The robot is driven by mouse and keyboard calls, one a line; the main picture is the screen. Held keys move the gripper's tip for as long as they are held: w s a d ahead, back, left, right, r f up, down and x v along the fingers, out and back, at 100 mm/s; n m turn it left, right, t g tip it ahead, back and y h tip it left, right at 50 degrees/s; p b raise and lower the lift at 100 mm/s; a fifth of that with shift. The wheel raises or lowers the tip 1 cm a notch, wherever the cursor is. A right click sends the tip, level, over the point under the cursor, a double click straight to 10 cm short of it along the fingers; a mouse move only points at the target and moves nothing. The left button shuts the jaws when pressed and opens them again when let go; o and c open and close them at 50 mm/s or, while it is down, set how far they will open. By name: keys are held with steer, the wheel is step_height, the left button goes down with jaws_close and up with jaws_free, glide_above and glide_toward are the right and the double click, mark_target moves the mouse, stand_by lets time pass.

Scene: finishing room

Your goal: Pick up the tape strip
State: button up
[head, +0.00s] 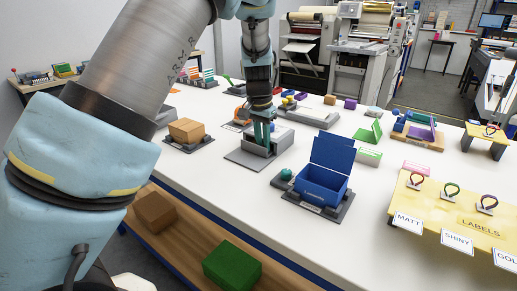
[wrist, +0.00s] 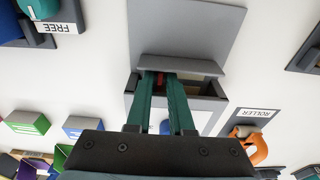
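My gripper (head: 263,148) points down at a grey box-like holder (head: 281,141) on a grey base plate on the white table. In the wrist view its two green fingers (wrist: 159,75) reach into the holder's opening, with a gap between them. A small red piece (wrist: 160,79) shows between the fingertips, mostly hidden. It may be the tape strip, but I cannot tell for certain. I cannot see whether the fingers touch it.
A blue open-lidded box (head: 322,190) stands right of the holder. A tan block (head: 186,129) on a grey stand is to the left. An orange tool (wrist: 249,144) lies near the ROLLER label. A yellow label rack (head: 455,213) is at the right. White tabletop in front is clear.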

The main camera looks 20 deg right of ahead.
jaws_close()
stand_by(0.3)
